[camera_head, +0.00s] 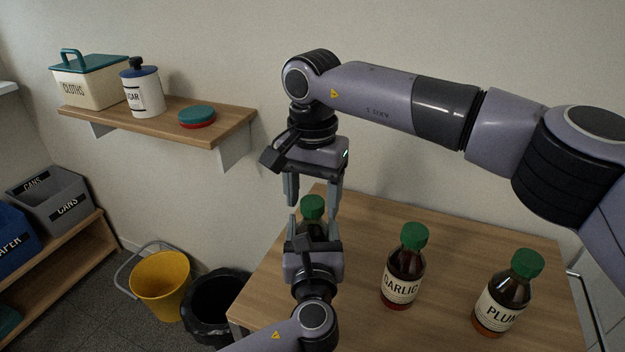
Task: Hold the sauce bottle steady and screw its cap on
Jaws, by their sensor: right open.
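A sauce bottle with a green cap (313,205) stands on the table (450,255) between my two grippers. Its cap shows on top; most of its body and any label are hidden. I cannot tell how tightly the cap sits. My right gripper (313,208) points down from above, open, with its fingers on either side of the cap. My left gripper (314,232) reaches in from the front, low at the bottle's body. Its fingertips are largely hidden, so its grip on the bottle is unclear.
A GARLIC bottle (403,274) and a PLUM bottle (503,303), both green-capped, stand to the right. A wall shelf (228,127) holds a cloths box (88,85), a white canister (143,93) and a round tin (197,118). A yellow bucket (161,286) and black bin (213,300) stand left.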

